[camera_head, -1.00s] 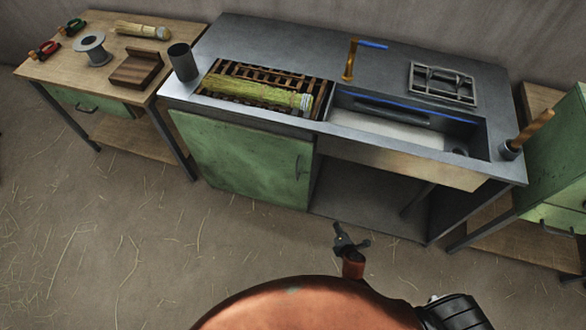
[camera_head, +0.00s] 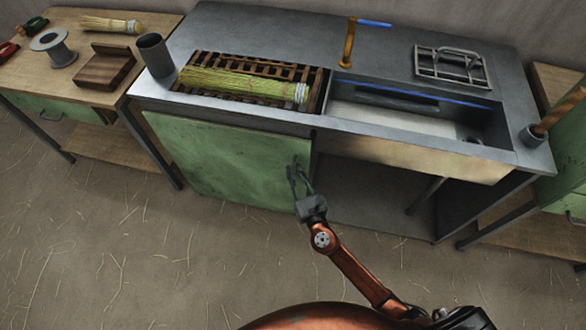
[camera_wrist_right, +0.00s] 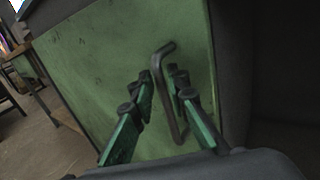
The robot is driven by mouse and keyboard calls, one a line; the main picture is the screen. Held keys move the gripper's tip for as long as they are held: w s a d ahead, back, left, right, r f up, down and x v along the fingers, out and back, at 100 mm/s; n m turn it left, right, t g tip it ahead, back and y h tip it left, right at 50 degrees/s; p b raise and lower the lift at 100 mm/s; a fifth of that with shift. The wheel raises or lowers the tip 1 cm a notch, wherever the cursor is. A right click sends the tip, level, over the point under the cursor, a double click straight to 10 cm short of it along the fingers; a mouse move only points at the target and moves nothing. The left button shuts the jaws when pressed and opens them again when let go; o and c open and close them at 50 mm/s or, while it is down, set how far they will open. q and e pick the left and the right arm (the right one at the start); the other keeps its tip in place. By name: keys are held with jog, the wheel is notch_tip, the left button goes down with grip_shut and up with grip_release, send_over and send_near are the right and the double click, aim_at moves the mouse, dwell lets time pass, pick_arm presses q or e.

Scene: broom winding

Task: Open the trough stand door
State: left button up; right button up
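The trough stand door (camera_head: 225,160) is a green, worn panel on the left front of the metal trough stand (camera_head: 260,45), and it looks shut. My right gripper (camera_head: 299,172) is at the door's right edge, by the handle. In the right wrist view, the dark bent door handle (camera_wrist_right: 167,90) shows between the two green fingers of the right gripper (camera_wrist_right: 163,82). The fingers are apart, with a gap around the handle; whether either finger touches it I cannot tell. My left gripper is not in view.
A broom bundle (camera_head: 240,84) lies on the slatted rack (camera_head: 215,63) above the door. A dark cup (camera_head: 155,55) stands at the top's left edge. A wooden table (camera_head: 48,85) stands to the left. The floor (camera_head: 150,245) before the door is clear apart from straw.

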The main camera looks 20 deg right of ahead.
jog(key=shift+w, duration=0.6)
grip_shut()
